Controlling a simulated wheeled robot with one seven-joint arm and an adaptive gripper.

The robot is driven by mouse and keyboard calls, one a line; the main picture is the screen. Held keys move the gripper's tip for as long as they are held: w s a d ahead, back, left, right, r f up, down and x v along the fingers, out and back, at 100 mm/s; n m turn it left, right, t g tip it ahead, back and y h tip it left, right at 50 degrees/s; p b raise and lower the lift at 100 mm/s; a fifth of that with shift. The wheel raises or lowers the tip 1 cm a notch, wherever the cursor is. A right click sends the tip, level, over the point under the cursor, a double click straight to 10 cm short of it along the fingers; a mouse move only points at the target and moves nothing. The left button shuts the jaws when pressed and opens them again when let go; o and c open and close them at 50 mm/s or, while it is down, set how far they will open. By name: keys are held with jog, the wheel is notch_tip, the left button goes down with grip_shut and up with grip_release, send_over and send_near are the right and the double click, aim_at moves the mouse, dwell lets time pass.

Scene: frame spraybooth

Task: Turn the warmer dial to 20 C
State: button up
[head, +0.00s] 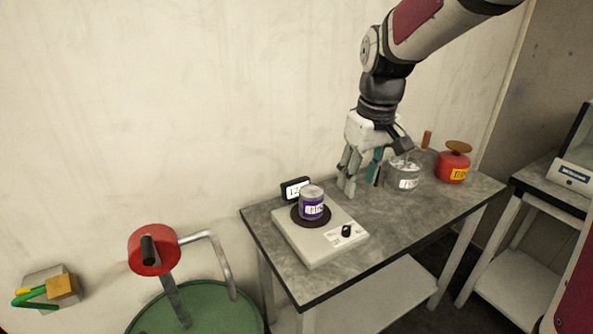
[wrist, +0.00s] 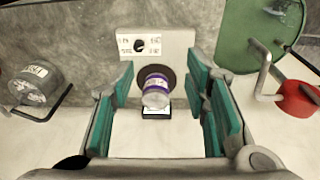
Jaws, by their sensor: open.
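The warmer (head: 290,241) is a flat white box on the grey table. Its black dial (head: 346,230) sits on a white label at the front right corner. The dial also shows in the wrist view (wrist: 140,46), near the top of the warmer. The label print is too small to read. A purple jar (head: 312,204) with a white label stands on the dark round plate. A small black display (head: 296,188) stands behind it, its reading partly hidden. My gripper (head: 357,187) is open and empty, pointing down, right of and behind the warmer, apart from the dial.
A grey container (head: 403,175) and a red can (head: 453,166) stand on the table (head: 395,222) right of my gripper. The table's front right is clear.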

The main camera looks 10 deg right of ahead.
jog(key=n+g+p, duration=0.1)
jog(key=n, duration=0.1)
send_near(347, 228)
jog(key=shift+h, duration=0.5)
jog(key=f, duration=0.3)
jog(key=f+p, duration=0.1)
jog(key=f, duration=0.5)
jog(key=shift+w+a+p, duration=0.15)
jog(key=shift+w+p, duration=0.15)
jog(key=shift+p, duration=0.1)
jog(key=shift+r, duration=0.1)
grip_shut()
